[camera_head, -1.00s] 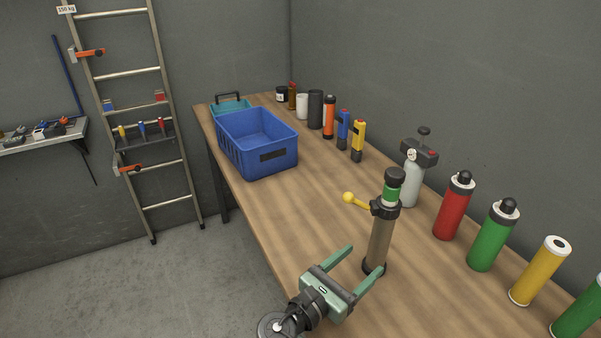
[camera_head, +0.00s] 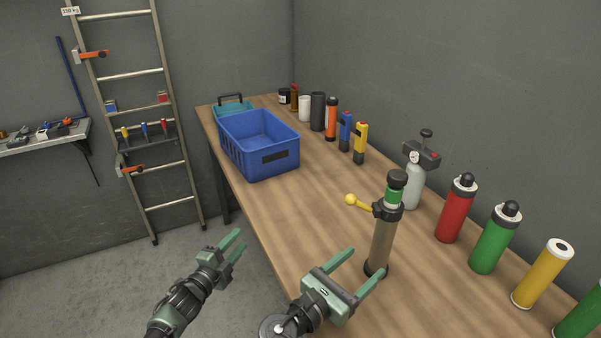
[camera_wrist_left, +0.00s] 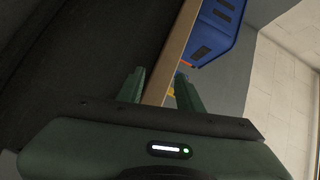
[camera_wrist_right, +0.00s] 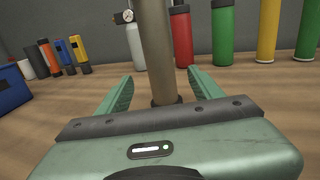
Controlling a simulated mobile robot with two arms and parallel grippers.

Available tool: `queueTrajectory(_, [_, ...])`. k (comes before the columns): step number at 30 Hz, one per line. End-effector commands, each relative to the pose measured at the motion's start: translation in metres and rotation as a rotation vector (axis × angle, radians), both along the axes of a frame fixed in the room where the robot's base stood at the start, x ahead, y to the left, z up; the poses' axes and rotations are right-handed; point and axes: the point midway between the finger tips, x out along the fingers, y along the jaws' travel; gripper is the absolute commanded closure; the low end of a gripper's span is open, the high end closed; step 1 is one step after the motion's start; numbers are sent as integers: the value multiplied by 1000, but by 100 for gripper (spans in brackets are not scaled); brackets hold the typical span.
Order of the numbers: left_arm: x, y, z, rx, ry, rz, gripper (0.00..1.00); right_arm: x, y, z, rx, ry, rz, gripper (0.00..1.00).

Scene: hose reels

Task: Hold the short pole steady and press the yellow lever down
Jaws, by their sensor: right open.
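The short pole (camera_head: 381,245) stands upright on the wooden bench, brown with a green band and black cap. It also shows in the right wrist view (camera_wrist_right: 157,50). The yellow lever (camera_head: 359,203) sticks out left from the pole's black collar, its ball end slightly raised. My right gripper (camera_head: 367,263) is open and low at the pole's foot; in its wrist view the pole appears between the spread fingers, but how deep it sits is unclear. My left gripper (camera_head: 240,242) is open and empty, left of the bench edge and away from the lever.
A blue crate (camera_head: 230,158) stands at the bench's far left. Bottles line the wall side: a grey one with a gauge (camera_head: 413,187), a red one (camera_head: 455,213), a green one (camera_head: 492,245) and a yellow one (camera_head: 538,280). The bench (camera_head: 300,215) between crate and pole is clear.

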Motion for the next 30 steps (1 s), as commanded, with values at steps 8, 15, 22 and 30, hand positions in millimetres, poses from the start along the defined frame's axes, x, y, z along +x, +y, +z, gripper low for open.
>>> queueTrajectory(8, [34,-46,162,216,-424,-199,64,0,0,0,0,0,0,34])
queueTrajectory(15, [18,-93,297,463,-848,-378,64,0,0,0,0,0,0,34])
queueTrajectory(22, [-56,-157,386,872,-1393,-670,64,0,0,0,0,0,0,34])
queueTrajectory(30, [-130,-180,344,1429,-1882,-1164,64,0,0,0,0,0,0,34])
